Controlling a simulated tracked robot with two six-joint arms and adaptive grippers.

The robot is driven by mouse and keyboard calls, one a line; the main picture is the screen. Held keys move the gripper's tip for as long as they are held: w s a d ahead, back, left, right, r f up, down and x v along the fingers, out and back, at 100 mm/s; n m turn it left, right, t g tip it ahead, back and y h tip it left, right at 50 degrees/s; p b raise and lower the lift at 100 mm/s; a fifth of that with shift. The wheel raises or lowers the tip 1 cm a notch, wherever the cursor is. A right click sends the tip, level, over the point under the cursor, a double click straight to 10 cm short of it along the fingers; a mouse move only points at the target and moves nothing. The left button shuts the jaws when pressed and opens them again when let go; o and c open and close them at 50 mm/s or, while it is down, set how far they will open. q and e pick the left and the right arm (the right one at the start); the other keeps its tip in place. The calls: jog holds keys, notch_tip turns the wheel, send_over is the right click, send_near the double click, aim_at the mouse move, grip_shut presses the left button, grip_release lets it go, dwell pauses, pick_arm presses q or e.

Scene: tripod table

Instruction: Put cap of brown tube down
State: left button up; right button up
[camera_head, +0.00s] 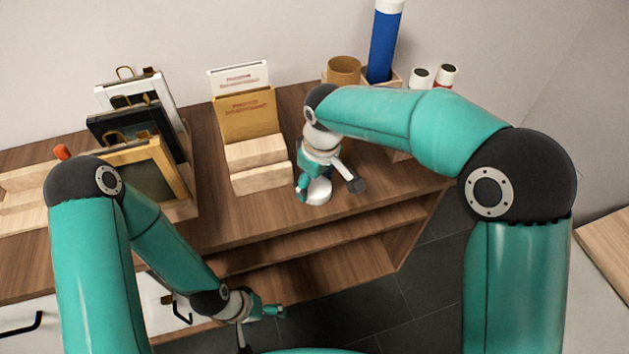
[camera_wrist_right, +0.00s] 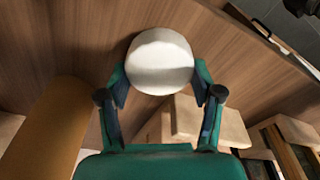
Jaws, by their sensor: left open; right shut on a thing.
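My right gripper (camera_head: 328,184) points down over the wooden table top (camera_head: 240,220), near its front edge. It is shut on a white round cap (camera_head: 318,191), which also shows between the fingers in the right wrist view (camera_wrist_right: 160,62). The cap is at or close above the table; I cannot tell if it touches. The brown tube (camera_head: 343,69) stands behind my right arm at the back, its top uncovered; it also shows at the left in the right wrist view (camera_wrist_right: 45,130). My left gripper (camera_head: 262,328) is open and empty, low in front of the table.
A wooden holder (camera_head: 262,178) with brown and white cards stands left of the cap. Framed pictures (camera_head: 150,165) stand further left. Table around the cap is clear.

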aim_at(320, 188)
jog(key=o, duration=1.3)
jog(key=r, duration=0.4)
jog(key=r+p, duration=0.1)
jog(key=r, duration=0.3)
jog(key=s+d+r, duration=0.1)
jog(key=r, duration=0.3)
